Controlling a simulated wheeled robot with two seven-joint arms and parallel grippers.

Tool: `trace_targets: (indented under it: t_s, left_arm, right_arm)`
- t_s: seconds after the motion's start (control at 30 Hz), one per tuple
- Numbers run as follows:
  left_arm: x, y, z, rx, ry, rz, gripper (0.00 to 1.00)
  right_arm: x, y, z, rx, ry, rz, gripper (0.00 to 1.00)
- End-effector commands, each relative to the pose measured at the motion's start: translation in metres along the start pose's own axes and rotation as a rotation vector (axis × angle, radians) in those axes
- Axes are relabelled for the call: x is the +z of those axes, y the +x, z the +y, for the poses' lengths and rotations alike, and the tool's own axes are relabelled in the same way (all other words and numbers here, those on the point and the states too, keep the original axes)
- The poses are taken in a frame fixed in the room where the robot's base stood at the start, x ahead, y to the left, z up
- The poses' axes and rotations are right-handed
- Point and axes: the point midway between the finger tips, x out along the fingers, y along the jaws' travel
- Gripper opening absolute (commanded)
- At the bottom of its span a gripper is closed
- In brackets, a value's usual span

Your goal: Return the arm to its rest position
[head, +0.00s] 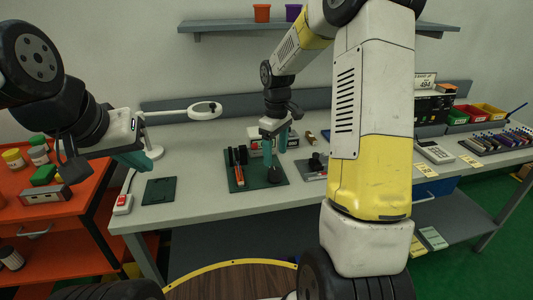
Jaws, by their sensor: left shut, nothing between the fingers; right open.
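My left arm comes in from the left, and its gripper (136,162) is shut and empty. It hangs in the air near the left end of the grey workbench (215,205), by the base of a white ring-headed lamp (205,110). My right arm, yellow and white, crosses the middle of the picture. Its gripper (275,148) points down over the bench, with its teal fingers apart. It is above or just behind a dark green mat (262,179) that carries a small stand with black and orange tools (238,165). The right arm hides part of the bench behind it.
A red cart (60,210) with jars and boxes stands at the left. A small dark green pad (159,190) and a red switch box (123,204) lie on the bench. A calculator (433,152) and coloured bins (490,111) are at the right. A shelf (220,25) hangs above.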

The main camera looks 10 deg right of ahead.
Motion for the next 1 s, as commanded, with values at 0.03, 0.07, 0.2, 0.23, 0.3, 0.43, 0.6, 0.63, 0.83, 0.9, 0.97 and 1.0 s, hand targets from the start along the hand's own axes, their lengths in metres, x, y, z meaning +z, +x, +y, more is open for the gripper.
trace_targets:
  t_s: [0.03,0.07,0.2,0.23,0.3,0.43,0.6,0.63,0.83,0.9,0.97,1.0]
  left_arm:
    - [0.000,0.000,0.000,0.000,0.000,0.000,0.00]
    - [0.000,0.000,0.000,0.000,0.000,0.000,0.00]
    - [0.000,0.000,0.000,0.000,0.000,0.000,0.00]
    - [0.000,0.000,0.000,0.000,0.000,0.000,0.00]
    - [0.000,0.000,0.000,0.000,0.000,0.000,0.00]
    - [0.000,0.000,0.000,0.000,0.000,0.000,0.00]
    - [0.000,0.000,0.000,0.000,0.000,0.000,0.00]
    - [0.000,0.000,0.000,0.000,0.000,0.000,0.00]
    - [0.000,0.000,0.000,0.000,0.000,0.000,0.00]
    - [0.000,0.000,0.000,0.000,0.000,0.000,0.00]
    - [0.000,0.000,0.000,0.000,0.000,0.000,0.00]
    - [0.000,0.000,0.000,0.000,0.000,0.000,0.00]
  right_arm:
    - [0.000,-0.004,0.000,0.001,0.000,0.001,0.68]
    - [0.000,-0.006,0.000,0.000,0.000,0.001,0.68]
    - [0.000,-0.008,0.000,-0.001,0.000,0.000,0.68]
    - [0.000,-0.008,0.000,-0.001,0.000,0.000,0.68]
    - [0.000,-0.008,0.000,-0.001,0.000,0.000,0.68]
    - [0.000,-0.010,-0.001,0.001,0.002,0.002,0.68]
    - [0.012,-0.041,-0.013,0.032,0.060,0.042,0.68]
    - [0.015,-0.050,-0.017,0.040,0.081,0.057,0.68]
    - [0.054,-0.114,-0.060,0.090,0.256,0.184,0.68]
    - [0.069,-0.130,-0.076,0.099,0.320,0.234,0.68]
    - [0.082,-0.143,-0.091,0.102,0.375,0.280,0.68]
    - [0.091,-0.150,-0.101,0.103,0.411,0.311,0.68]
